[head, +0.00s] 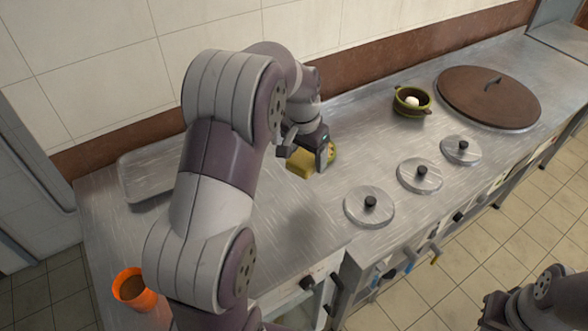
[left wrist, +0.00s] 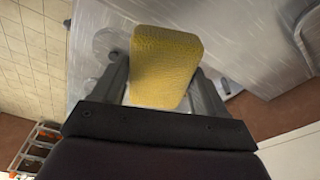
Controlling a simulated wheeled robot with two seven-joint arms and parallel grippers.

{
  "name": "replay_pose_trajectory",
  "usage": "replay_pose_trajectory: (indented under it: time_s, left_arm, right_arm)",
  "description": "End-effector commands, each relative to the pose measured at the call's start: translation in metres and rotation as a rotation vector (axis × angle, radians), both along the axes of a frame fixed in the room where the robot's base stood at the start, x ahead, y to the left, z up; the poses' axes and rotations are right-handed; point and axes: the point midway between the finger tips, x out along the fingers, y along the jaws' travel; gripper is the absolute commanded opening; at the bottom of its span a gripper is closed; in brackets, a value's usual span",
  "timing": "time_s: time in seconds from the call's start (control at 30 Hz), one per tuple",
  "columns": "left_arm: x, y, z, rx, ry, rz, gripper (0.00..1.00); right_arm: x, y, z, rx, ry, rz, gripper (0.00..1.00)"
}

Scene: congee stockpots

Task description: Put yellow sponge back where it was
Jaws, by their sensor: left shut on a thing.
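The yellow sponge (head: 301,163) is between the fingers of my left gripper (head: 309,157), over the steel counter at the back centre in the head view. In the left wrist view the sponge (left wrist: 166,62) fills the space between the two fingers of the left gripper (left wrist: 162,88), which is shut on it. I cannot tell whether the sponge touches the counter. My right gripper (head: 492,312) shows only in part at the lower right, away from the counter, and its fingers are unclear.
The steel counter (head: 285,225) has free room around the sponge. A small greenish thing (head: 332,152) is partly hidden behind my left gripper. A green pot (head: 412,102) holds something white. A large brown lid (head: 488,97), several small round lids (head: 370,205), a steel tray (head: 150,170) and an orange cup (head: 134,290) stand around.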

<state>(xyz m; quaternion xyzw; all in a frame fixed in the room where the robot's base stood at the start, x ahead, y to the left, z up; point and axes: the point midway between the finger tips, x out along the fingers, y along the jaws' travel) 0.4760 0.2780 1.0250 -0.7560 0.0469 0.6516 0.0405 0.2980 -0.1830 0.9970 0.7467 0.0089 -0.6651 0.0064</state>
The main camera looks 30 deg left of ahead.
Motion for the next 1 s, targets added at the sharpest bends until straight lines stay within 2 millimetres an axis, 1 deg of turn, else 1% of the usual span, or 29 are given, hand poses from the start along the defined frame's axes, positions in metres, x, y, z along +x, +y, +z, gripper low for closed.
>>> replay_pose_trajectory:
  time_s: [0.07, 0.13, 0.17, 0.3, 0.4, 0.5, 0.6, 0.8, 0.87, 1.0]
  left_arm:
    - [0.0, 0.004, -0.002, 0.001, 0.0, 0.027, 0.44]
    - [-0.002, 0.016, -0.009, 0.0, 0.003, 0.044, 0.44]
    - [-0.003, 0.024, -0.013, 0.0, 0.003, 0.046, 0.44]
    - [-0.007, 0.067, -0.038, -0.002, 0.003, 0.047, 0.44]
    - [-0.009, 0.092, -0.054, -0.001, 0.003, 0.045, 0.44]
    - [-0.01, 0.109, -0.064, 0.0, 0.001, 0.041, 0.44]
    - [-0.011, 0.116, -0.072, -0.001, 0.001, 0.038, 0.44]
    - [-0.011, 0.116, -0.105, 0.0, 0.001, 0.036, 0.44]
    - [-0.01, 0.116, -0.11, 0.001, 0.0, 0.036, 0.44]
    - [-0.01, 0.116, -0.11, 0.001, -0.001, 0.037, 0.44]
  right_arm:
    - [0.0, 0.0, 0.001, 0.0, 0.0, 0.0, 0.0]
    - [0.0, 0.0, 0.004, 0.0, 0.0, 0.0, 0.0]
    - [0.0, 0.0, 0.005, 0.0, 0.0, 0.0, 0.0]
    - [0.0, 0.0, 0.012, 0.0, 0.0, 0.0, 0.0]
    - [0.0, 0.0, 0.016, 0.0, 0.0, 0.0, 0.0]
    - [0.0, 0.0, 0.018, 0.0, 0.0, 0.0, 0.0]
    - [0.0, 0.0, 0.019, 0.0, 0.0, 0.0, 0.0]
    - [0.0, 0.0, 0.025, 0.0, 0.0, 0.0, 0.0]
    - [0.0, 0.0, 0.025, 0.0, 0.0, 0.0, 0.0]
    - [0.0, 0.0, 0.025, 0.0, 0.0, 0.0, 0.0]
